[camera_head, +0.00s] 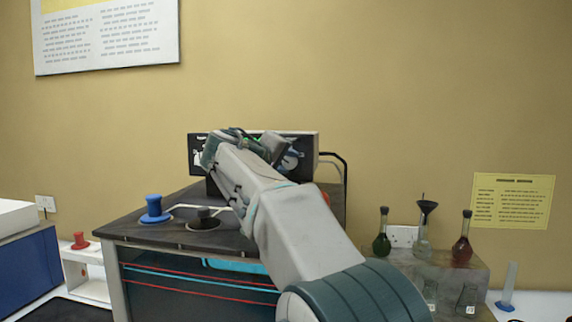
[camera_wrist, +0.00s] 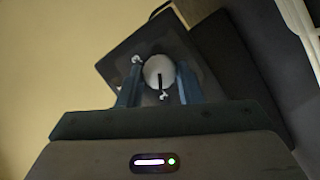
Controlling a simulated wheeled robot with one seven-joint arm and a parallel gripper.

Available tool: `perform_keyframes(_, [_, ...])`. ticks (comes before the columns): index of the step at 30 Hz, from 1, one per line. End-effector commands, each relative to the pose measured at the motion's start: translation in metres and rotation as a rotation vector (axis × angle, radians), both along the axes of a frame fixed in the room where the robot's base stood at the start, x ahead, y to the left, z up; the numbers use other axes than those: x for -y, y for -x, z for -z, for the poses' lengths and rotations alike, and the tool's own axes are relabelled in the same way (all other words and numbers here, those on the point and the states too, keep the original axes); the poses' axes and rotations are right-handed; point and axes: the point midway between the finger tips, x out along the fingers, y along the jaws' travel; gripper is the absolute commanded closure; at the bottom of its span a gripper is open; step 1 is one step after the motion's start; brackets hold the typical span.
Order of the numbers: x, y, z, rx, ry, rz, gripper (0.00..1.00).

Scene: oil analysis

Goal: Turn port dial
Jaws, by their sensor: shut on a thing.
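A dark control panel (camera_head: 309,146) stands upright at the back of the machine, against the wall. In the wrist view a round pale dial (camera_wrist: 159,71) with a dark pointer line shows on the dark panel face (camera_wrist: 130,58). My gripper (camera_wrist: 160,80) has one finger on each side of this dial and is shut on it.
The machine's dark top holds a blue knob-shaped piece (camera_head: 153,209) and a black one (camera_head: 205,218). A red one (camera_head: 79,240) sits on a white shelf at left. Several flasks, including a green one (camera_head: 382,240) and a red one (camera_head: 462,242), stand at right. A black cable loops beside the panel.

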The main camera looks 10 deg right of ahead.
Motion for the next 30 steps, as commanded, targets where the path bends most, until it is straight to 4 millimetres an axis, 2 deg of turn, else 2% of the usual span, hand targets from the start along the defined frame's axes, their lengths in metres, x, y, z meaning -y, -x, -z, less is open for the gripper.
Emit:
perform_keyframes(17, [-0.0008, -0.0002, 0.0002, -0.014, 0.032, -0.003, 0.90])
perform_keyframes(18, [-0.0008, -0.0002, 0.0002, -0.013, 0.032, -0.002, 0.62])
perform_keyframes(20, [-0.0007, -0.0002, 0.0003, -0.013, 0.032, -0.002, 0.46])
perform_keyframes(30, [-0.0017, 0.0019, 0.0001, -0.013, 0.031, 0.000, 0.46])
